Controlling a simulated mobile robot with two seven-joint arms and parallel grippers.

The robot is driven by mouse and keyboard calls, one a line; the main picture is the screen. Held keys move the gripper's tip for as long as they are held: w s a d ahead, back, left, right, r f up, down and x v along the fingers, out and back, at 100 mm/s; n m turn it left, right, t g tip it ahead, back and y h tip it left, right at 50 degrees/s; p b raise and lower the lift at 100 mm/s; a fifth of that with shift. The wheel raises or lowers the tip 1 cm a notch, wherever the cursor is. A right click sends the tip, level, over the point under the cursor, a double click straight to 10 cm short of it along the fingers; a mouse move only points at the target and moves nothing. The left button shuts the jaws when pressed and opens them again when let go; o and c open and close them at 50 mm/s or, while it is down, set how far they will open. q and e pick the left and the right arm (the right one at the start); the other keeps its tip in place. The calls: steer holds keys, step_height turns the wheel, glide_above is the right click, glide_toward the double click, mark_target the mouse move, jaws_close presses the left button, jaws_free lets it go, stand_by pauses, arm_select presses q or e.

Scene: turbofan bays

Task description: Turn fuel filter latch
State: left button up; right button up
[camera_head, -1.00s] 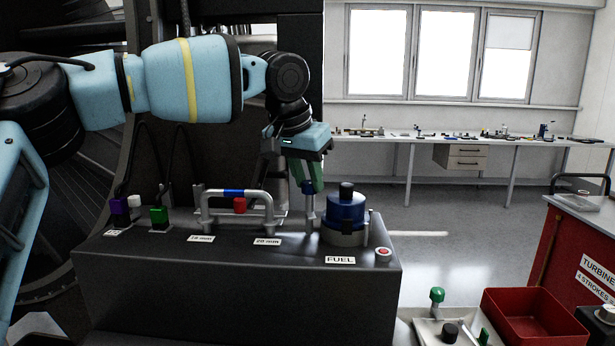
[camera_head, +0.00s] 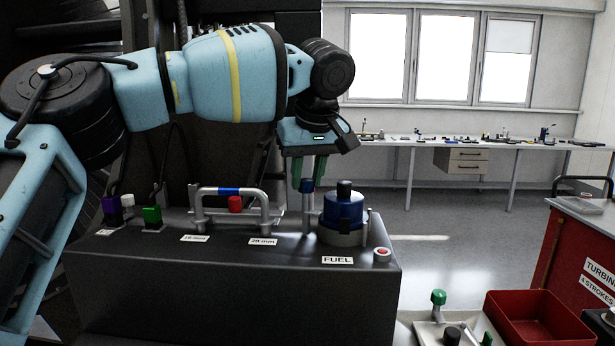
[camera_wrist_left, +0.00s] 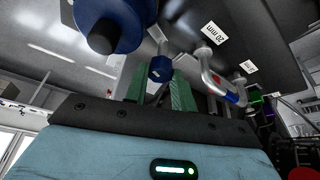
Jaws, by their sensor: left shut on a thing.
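The fuel filter (camera_head: 343,212) is a blue cylinder with a black top knob, in a grey base on the dark bench by the FUEL label (camera_head: 337,260). Left of it stands the latch, a grey post with a blue cap (camera_head: 306,186). My left gripper (camera_head: 308,184) comes from above with its green fingers either side of the cap, shut on it. In the left wrist view the blue cap (camera_wrist_left: 160,69) shows between the fingertips (camera_wrist_left: 160,72), and the filter (camera_wrist_left: 122,22) is beside it. My right gripper is out of view.
A red button (camera_head: 382,254) is at the bench's right. A red tray (camera_head: 532,317) lies at lower right. Open floor lies behind.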

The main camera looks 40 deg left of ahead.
arm_select(q)
steer(key=n+g, duration=0.1)
steer(key=n, duration=0.2)
steer(key=shift+d+n+g+p, duration=0.1)
steer(key=shift+n+g+p, duration=0.2)
steer(key=shift+n, duration=0.1)
steer(key=shift+w+r+n, duration=0.1)
steer(key=shift+n, duration=0.3)
steer(key=shift+y, duration=0.3)
steer(key=o, duration=1)
